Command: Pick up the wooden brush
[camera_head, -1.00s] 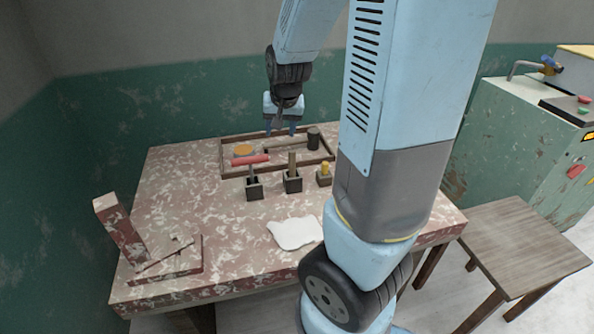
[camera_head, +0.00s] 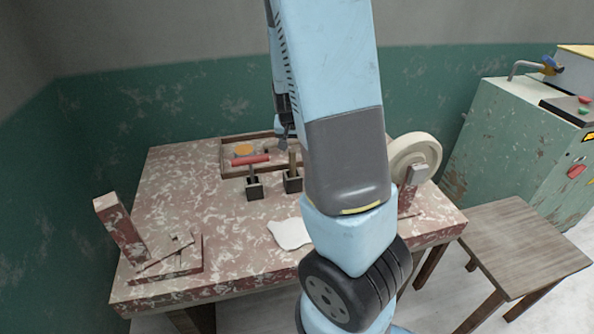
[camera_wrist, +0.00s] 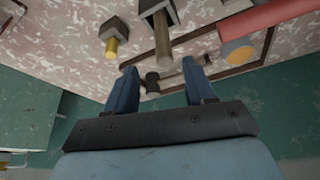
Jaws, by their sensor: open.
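I cannot tell for sure which tool is the wooden brush. A tool with a dark round head (camera_wrist: 152,82) and a wooden shaft lies in the shallow wooden tray (camera_head: 221,158). In the wrist view it shows between my open fingers, apart from them. A plain wooden handle stands in the middle dark block (camera_head: 293,185); in the wrist view this wooden handle (camera_wrist: 162,42) is beyond the fingertips. My gripper (camera_wrist: 159,66) is open and empty. In the head view my gripper (camera_head: 283,142) is above the tray, partly hidden; my arm covers the tray's right part.
A red-handled tool (camera_head: 251,160) stands in the left block, a yellow handle (camera_wrist: 111,47) in another. A white sheet (camera_head: 289,234), a wooden stand (camera_head: 122,232) and a pale wheel (camera_head: 414,152) are on the table.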

